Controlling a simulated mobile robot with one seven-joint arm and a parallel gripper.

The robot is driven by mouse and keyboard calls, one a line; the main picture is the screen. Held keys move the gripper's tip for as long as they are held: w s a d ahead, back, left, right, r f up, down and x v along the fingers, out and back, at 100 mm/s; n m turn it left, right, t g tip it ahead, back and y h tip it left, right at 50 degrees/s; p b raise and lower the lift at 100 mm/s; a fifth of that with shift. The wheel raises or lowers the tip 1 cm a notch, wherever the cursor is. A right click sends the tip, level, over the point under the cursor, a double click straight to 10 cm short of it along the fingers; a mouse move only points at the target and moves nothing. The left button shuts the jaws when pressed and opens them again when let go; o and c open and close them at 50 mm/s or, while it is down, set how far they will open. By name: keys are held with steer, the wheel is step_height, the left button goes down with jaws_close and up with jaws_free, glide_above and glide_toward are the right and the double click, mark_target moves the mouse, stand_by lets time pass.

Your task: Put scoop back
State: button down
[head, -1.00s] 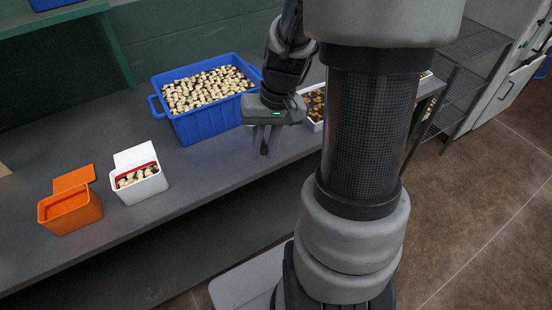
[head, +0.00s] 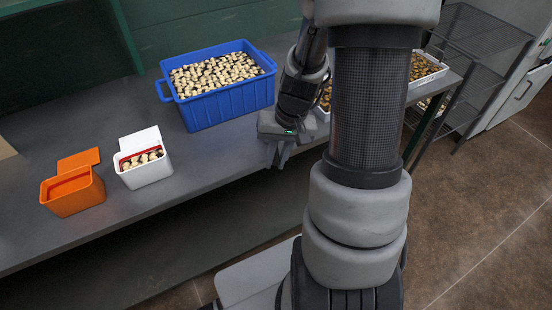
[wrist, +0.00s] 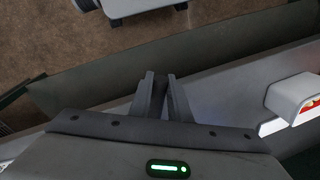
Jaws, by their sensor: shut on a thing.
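My gripper (head: 279,160) hangs at the front edge of the grey bench, to the right of and nearer than the blue bin. In the wrist view its two fingers (wrist: 162,88) point away, close together, with a narrow dark piece between them. The gripper is shut on this piece, which I take to be the scoop; its shape is mostly hidden. A white box (head: 150,174) with a raised back, a red inside and pale pieces stands on the bench; it also shows in the wrist view (wrist: 290,97). An orange box (head: 77,198) of like shape stands left of it.
The blue bin (head: 228,105), full of pale pieces, stands at the back. White trays (head: 426,72) of brown pieces lie at the right, partly behind my arm. A wire rack (head: 478,55) stands beyond the bench end. The bench (head: 215,150) in front of the bin is clear.

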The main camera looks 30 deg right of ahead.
steer(key=shift+f, duration=0.1)
steer(key=c, duration=1.7)
jaws_free()
steer(key=shift+o, duration=0.2)
steer(key=p+v, duration=0.2)
steer(key=v, duration=1)
